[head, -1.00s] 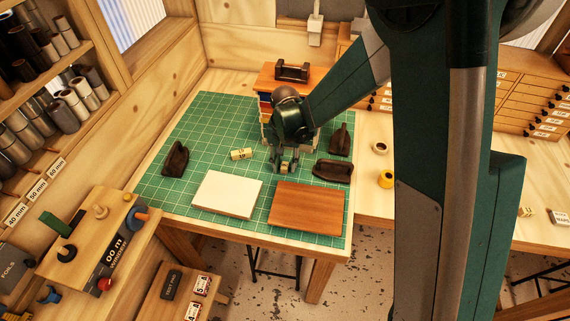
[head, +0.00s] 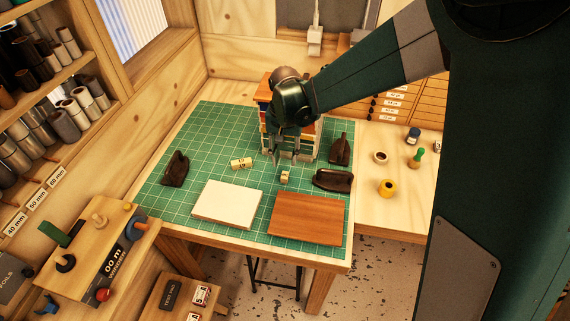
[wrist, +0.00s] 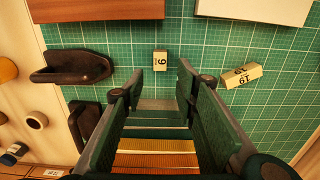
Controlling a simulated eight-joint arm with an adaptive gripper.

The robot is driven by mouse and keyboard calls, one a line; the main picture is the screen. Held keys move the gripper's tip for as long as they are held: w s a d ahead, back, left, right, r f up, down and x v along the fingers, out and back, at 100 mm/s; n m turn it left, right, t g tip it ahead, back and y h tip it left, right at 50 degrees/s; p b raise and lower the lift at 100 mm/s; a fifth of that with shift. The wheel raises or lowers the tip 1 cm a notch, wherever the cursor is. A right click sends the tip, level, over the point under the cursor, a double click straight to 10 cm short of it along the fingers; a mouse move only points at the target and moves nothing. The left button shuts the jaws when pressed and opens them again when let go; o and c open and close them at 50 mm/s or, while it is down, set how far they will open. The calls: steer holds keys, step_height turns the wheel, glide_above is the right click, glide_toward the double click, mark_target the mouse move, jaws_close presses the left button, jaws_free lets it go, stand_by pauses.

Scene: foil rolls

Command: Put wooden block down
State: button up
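A small wooden block marked 6 (wrist: 160,60) stands on the green cutting mat (wrist: 205,50); in the head view the block (head: 285,176) is behind the gap between the two boards. A second, longer wooden block marked 19 (wrist: 241,76) lies on the mat to its left in the head view (head: 241,163). My gripper (head: 290,159) is open and empty. It is behind and apart from the block marked 6, near the small cabinet. In the wrist view my gripper (wrist: 157,82) has its fingers wide apart, with the block beyond their tips.
A white board (head: 227,204) and a brown board (head: 307,219) lie along the mat's front. Dark handled tools (head: 174,168), (head: 332,180), (head: 340,149) stand around it. A cabinet with coloured drawers (head: 265,92) is behind my gripper. Rolls (head: 387,188) sit at right.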

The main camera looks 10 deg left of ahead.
steer(key=shift+r, duration=1.4)
steer(key=shift+d+r, duration=0.1)
steer(key=s+d+r+t, duration=0.1)
steer(key=s+d+r, duration=0.2)
steer(key=d+r, duration=0.3)
steer(key=s+d+r+t+y, duration=0.15)
steer(key=d+r, duration=0.25)
steer(key=d, duration=0.4)
steer(key=s+d+r+t+h, duration=0.1)
steer(key=s+d+r, duration=0.25)
steer(key=d, duration=0.35)
steer(key=s+d+r+t, duration=0.2)
steer(key=s+d+t, duration=0.1)
steer(key=s+d, duration=1.1)
steer(key=shift+d+r+t, duration=0.35)
steer(key=shift+d+r, duration=0.05)
steer(key=shift+d, duration=0.5)
steer(key=shift+o, duration=0.5)
steer(key=shift+d, duration=0.1)
